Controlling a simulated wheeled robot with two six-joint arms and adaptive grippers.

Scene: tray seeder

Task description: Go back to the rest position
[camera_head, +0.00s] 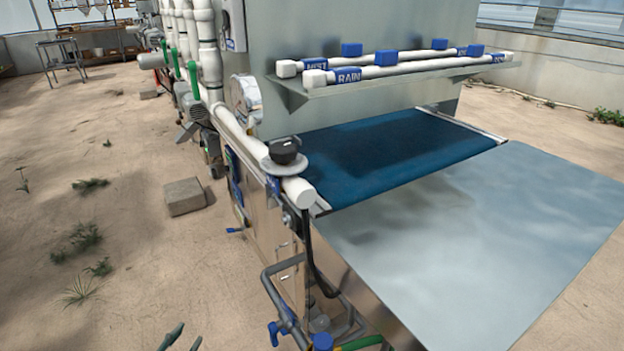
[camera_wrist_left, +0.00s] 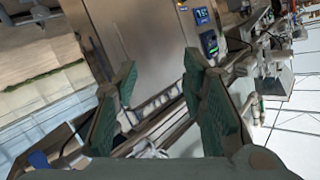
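The tips of my left gripper (camera_head: 184,339) show at the bottom edge of the head view, left of the seeder machine and above the sandy floor. In the left wrist view the two green fingers of my left gripper (camera_wrist_left: 160,80) stand apart with nothing between them. The gripper is open and empty, clear of the machine. My right gripper is in neither view.
The seeder has a blue belt (camera_head: 390,150), a flat metal plate (camera_head: 480,250) and a shelf with labelled white pipes (camera_head: 420,65). Valves and pipes (camera_head: 320,325) stick out low at its near end. A concrete block (camera_head: 184,197) lies on the open floor left.

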